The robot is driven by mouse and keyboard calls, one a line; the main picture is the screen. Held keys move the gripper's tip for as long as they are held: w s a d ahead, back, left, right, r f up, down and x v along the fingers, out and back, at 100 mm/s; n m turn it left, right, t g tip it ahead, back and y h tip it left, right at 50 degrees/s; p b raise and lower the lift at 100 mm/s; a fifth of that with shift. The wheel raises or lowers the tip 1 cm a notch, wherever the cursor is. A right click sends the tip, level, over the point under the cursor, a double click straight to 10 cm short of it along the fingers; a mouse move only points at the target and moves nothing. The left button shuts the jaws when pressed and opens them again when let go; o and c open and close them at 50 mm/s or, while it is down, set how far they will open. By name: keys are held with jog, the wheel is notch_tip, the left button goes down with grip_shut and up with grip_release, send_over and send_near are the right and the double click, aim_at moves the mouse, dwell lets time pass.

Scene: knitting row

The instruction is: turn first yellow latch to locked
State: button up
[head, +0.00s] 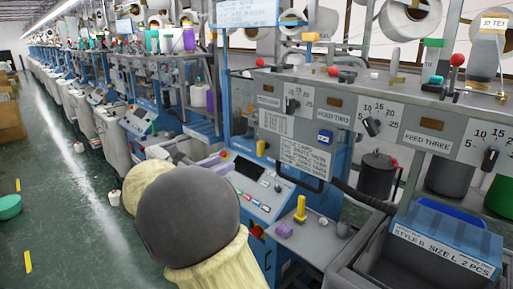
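A small upright yellow piece (261,147), possibly the first yellow latch, is on the front of the knitting machine (275,125), left of the white style card. It is too small to tell whether it is turned to locked. Another yellow upright piece (300,208) stands on the small grey shelf beside the control panel. My own arm, with a large dark grey rounded joint and cream links, fills the lower middle and covers part of the machine front. I cannot make out my gripper or its fingers.
A control panel (250,188) with a dark screen is right of my arm. Dials line the grey feed panel (400,120). A blue-and-grey bin (445,240) stands at lower right. The green floor aisle (60,190) is mostly open at left, with a green bowl (9,207).

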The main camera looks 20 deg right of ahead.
aim_at(258, 148)
jog(key=p+x, duration=0.3)
jog(key=x, duration=1)
jog(key=shift+w+d+p, duration=0.1)
jog(key=shift+d+p, duration=0.3)
jog(key=shift+f, duration=0.1)
jog(key=shift+c, duration=0.5)
grip_shut()
